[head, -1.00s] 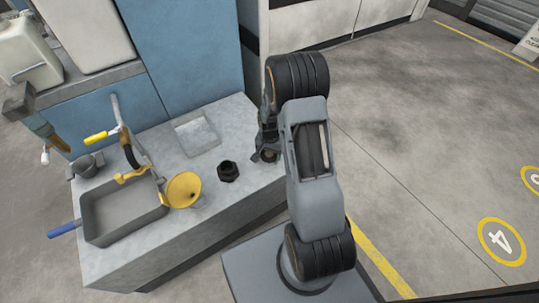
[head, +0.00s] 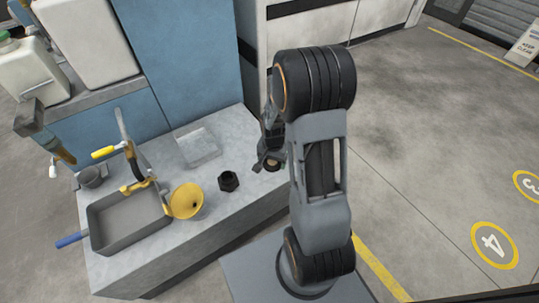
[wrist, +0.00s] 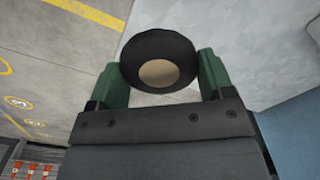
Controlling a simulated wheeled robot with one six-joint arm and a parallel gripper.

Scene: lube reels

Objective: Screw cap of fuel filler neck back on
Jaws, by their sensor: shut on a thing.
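My gripper (wrist: 162,76) is shut on a round black cap (wrist: 137,58) with a tan disc in its middle. One green finger presses on each side of it. In the head view my gripper (head: 269,160) is over the right end of the grey bench, partly hidden by my arm. A short black hexagonal fitting (head: 228,181), which looks like the filler neck, stands on the bench to the left of my gripper. The cap is apart from it. I cannot see thread on either.
A shallow square recess or clear tray (head: 197,146) lies at the bench's back. Blue cabinets (head: 180,70) rise behind.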

